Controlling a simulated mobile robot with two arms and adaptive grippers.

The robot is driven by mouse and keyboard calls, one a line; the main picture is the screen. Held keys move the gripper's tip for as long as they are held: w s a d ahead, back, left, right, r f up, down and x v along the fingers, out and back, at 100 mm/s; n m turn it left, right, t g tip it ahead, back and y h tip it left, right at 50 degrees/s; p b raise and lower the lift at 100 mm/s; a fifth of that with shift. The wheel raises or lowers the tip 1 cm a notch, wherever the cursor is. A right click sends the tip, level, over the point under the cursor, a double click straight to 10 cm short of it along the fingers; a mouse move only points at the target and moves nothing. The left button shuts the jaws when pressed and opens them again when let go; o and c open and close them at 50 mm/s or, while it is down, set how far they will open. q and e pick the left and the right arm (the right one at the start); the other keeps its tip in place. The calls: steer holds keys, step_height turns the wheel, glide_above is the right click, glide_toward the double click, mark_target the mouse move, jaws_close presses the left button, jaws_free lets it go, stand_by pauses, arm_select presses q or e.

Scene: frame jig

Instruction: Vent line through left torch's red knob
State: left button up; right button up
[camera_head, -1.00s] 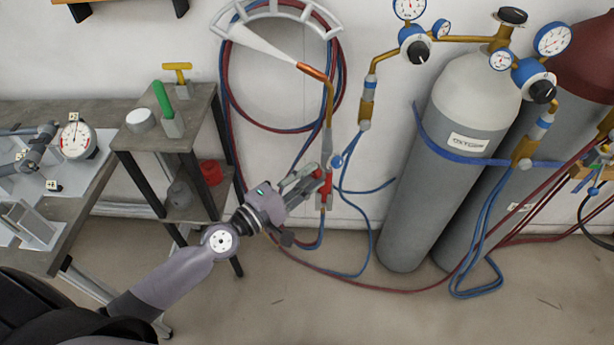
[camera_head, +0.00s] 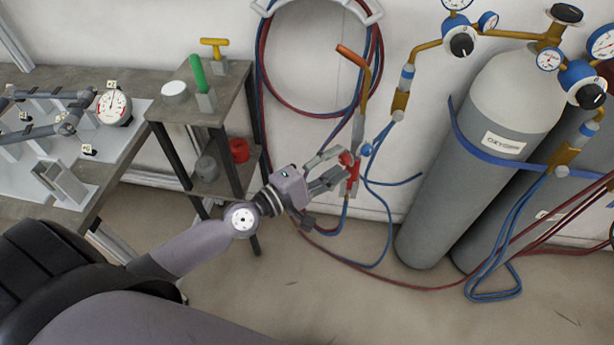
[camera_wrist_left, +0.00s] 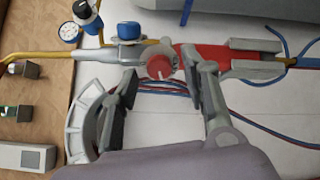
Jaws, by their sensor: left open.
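The left torch (camera_head: 355,135) hangs upright by the wall, with a copper tip, a grey body and a red lower part. Its red knob (camera_head: 346,158) faces my left gripper; a blue knob (camera_head: 366,150) sits on the other side. In the left wrist view the red knob (camera_wrist_left: 160,66) is round with a pale pointer mark, and the blue knob (camera_wrist_left: 129,30) is beyond it. My left gripper (camera_head: 336,168) is open, its fingers (camera_wrist_left: 162,92) spread to either side of the red knob. I cannot tell if they touch it. My right gripper is out of view.
A small shelf (camera_head: 223,93) with a green-handled tool, a yellow T-handle and cups stands left of the arm. Gas cylinders (camera_head: 466,165) stand to the right. Hoses (camera_head: 395,280) hang and trail over the floor.

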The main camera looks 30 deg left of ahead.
arm_select(q)
steer(key=v, duration=1.1)
steer(key=shift+s, duration=0.2)
steer(key=shift+a, duration=0.15)
steer(key=s+a+f+m+g+y, duration=0.25)
steer(key=a+f+m, duration=0.3)
steer(key=f, duration=1.05)
steer(key=s+a+f+m+g+y, duration=0.1)
steer(key=a+f+m+g+y, duration=0.4)
steer(key=f, duration=1.2)
steer(key=s+f+m, duration=0.1)
steer(key=s+f, duration=0.6)
steer(key=f, duration=0.2)
steer(key=s+d+f+m+g, duration=0.2)
steer(key=s+f, duration=0.2)
steer(key=s, duration=0.3)
steer(key=s+d+f+m+g, duration=0.2)
steer(key=s+d+f+g, duration=0.1)
steer(key=s, duration=0.4)
steer(key=s+d+f+m+g+y, duration=0.1)
steer(key=s+d+f+m+g, duration=0.1)
steer(key=s+f, duration=0.3)
steer(key=s+d, duration=0.1)
steer(key=s, duration=0.1)
steer(key=shift+s+d+f, duration=0.25)
steer(key=shift+f, duration=0.15)
steer(key=shift+g, duration=0.25)
